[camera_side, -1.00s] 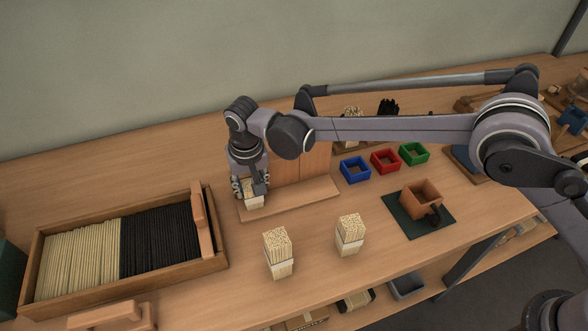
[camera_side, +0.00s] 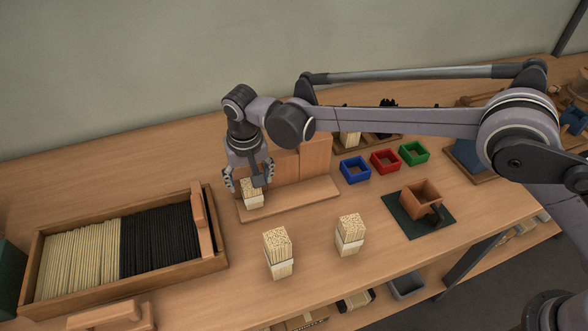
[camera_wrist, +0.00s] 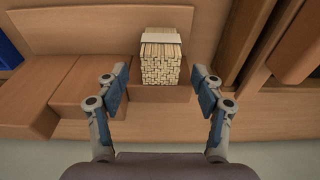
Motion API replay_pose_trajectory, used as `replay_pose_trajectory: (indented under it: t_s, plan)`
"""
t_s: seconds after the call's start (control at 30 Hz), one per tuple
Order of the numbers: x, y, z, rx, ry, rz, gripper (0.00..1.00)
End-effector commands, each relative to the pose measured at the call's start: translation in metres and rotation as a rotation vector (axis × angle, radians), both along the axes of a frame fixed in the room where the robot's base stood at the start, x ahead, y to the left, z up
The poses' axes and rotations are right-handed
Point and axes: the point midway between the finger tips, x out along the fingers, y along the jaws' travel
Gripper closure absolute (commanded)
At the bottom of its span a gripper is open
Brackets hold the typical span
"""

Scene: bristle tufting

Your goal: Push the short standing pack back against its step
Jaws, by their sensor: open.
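The short standing pack (camera_side: 252,195) is a bundle of pale bristles with a white band, on the left end of the low wooden step fixture (camera_side: 300,200). In the wrist view the pack (camera_wrist: 160,68) shows its cut ends, at the step (camera_wrist: 163,93). Whether it touches the step's back face cannot be told. My gripper (camera_side: 249,180) is open above the pack, its fingers spread to either side. In the wrist view my gripper (camera_wrist: 162,88) has a clear gap on both sides of the pack and holds nothing.
Two taller banded packs (camera_side: 277,253) (camera_side: 350,235) stand in front on the table. A wooden tray (camera_side: 215,262) of pale and black bristles lies left. Blue (camera_side: 355,170), red (camera_side: 385,160) and green (camera_side: 414,153) bins stand right, beyond a brown box (camera_side: 420,195) on a dark mat.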

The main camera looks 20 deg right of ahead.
Motion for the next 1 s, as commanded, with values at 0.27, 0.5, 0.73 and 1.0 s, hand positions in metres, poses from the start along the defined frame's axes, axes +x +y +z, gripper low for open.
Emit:
replay_pose_trajectory:
  t_s: [0.27,0.5,0.73,1.0]
  plan:
    - [-0.009,0.0,0.056,0.0,-0.001,0.0,0.32]
    - [-0.013,0.0,0.089,0.0,-0.001,0.0,0.32]
    - [-0.015,0.0,0.098,0.0,-0.001,0.0,0.32]
    - [-0.015,0.0,0.098,0.0,-0.001,0.0,0.32]
